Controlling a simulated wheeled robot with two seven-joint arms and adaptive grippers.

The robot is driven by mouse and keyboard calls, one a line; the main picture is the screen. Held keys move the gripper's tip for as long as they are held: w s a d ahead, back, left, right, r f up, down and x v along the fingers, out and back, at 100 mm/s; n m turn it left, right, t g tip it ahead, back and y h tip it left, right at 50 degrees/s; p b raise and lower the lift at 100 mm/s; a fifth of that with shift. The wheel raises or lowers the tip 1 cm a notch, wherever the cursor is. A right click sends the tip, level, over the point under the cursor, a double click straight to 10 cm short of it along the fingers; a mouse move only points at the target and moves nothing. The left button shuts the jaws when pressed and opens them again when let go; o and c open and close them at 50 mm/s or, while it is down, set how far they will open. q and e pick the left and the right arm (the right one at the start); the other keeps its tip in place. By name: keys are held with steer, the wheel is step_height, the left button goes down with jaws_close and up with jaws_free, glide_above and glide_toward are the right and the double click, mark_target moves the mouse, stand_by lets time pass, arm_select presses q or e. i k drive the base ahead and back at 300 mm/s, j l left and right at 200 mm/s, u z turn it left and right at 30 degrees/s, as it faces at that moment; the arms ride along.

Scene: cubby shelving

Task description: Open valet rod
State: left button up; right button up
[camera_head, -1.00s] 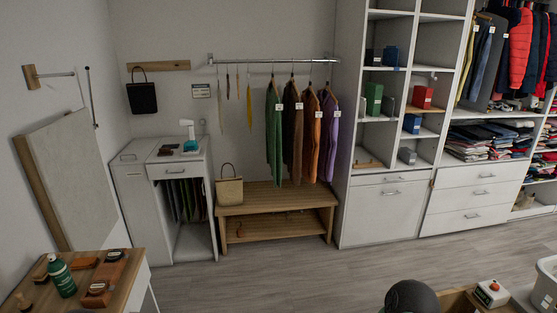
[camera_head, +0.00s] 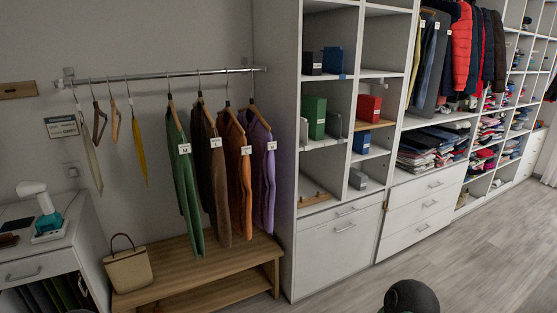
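I cannot make out a valet rod for certain. A small brown knob (camera_head: 386,207) shows on the upright edge between the cubby cabinet (camera_head: 296,200) and the drawer unit (camera_head: 425,215); it is too small to tell what it is. A fixed chrome hanging rail (camera_head: 150,77) runs along the back wall. It carries bare hangers and green, brown, orange and purple garments (camera_head: 190,190) with white tags. Neither of my grippers is in view.
A wooden bench (camera_head: 205,268) with a beige bag (camera_head: 127,270) stands below the rail. A white cabinet (camera_head: 40,265) with a steamer-like device (camera_head: 45,212) is at the left. More shelves (camera_head: 520,100) continue at the right.

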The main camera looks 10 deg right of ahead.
mark_target(385, 86)
steer(key=i+z, duration=0.3)
steer(key=i, duration=0.2)
steer(key=i+z, duration=0.3)
steer(key=i, duration=0.2)
steer(key=i+j+z, duration=0.15)
steer(key=i+z, duration=0.15)
steer(key=i, duration=0.2)
steer(key=i+j+z, duration=0.3)
steer(key=i, duration=0.15)
steer(key=i+l+z, duration=0.25)
steer(key=i+l, duration=0.2)
steer(key=i, duration=0.15)
